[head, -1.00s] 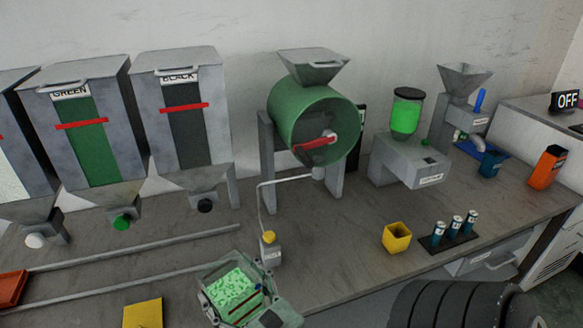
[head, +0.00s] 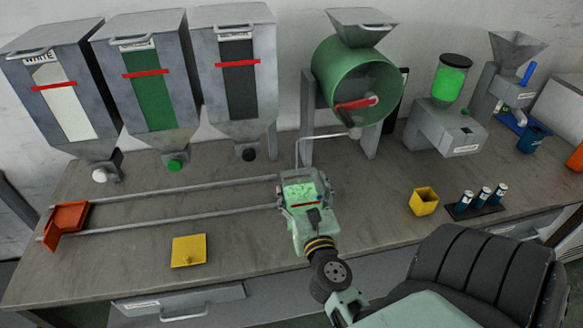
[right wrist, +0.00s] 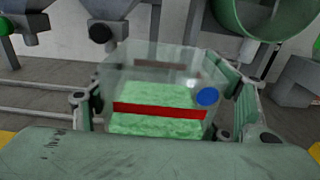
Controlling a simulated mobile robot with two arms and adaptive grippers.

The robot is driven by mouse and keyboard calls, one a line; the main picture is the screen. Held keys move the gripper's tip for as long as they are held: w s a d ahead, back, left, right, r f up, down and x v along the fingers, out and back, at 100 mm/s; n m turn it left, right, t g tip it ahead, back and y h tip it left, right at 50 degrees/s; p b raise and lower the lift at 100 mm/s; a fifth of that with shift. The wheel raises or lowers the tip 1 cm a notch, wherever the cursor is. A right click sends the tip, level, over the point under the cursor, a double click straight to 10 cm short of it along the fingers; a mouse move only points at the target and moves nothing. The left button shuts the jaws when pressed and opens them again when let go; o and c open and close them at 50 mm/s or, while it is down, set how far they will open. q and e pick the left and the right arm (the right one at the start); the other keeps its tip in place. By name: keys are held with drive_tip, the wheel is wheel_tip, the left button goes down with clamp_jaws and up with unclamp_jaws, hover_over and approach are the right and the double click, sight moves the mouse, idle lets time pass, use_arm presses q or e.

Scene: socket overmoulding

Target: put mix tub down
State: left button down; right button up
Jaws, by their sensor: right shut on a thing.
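The mix tub (head: 301,192) is a clear box partly filled with green granules, with a red line across its wall. In the right wrist view the tub (right wrist: 155,120) stands between the fingers and also shows a blue dot. My right gripper (head: 305,190) is shut on the tub, in front of the green drum machine and at the right end of the two rails. I cannot tell whether the tub's base touches the bench. My left gripper is not in view.
Two metal rails (head: 180,200) run along the bench to an orange-red bracket (head: 70,217) at left. A yellow plate (head: 188,250) lies in front of them. A yellow cup (head: 423,201) and a rack of dark tubes (head: 476,209) stand at right. Hoppers line the back.

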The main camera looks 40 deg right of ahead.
drive_tip(key=w+a+f+b, duration=0.4)
drive_tip(key=w+a+f, duration=0.4)
drive_tip(key=f, duration=0.2)
drive_tip(key=shift+a+f, duration=0.25)
drive_tip(key=shift+f, duration=0.1)
drive_tip(key=shift+s, duration=0.1)
drive_tip(key=shift+f+b, duration=0.2)
drive_tip(key=shift+b, duration=0.1)
drive_tip(key=o, duration=1.6)
drive_tip(key=shift+c, duration=0.2)
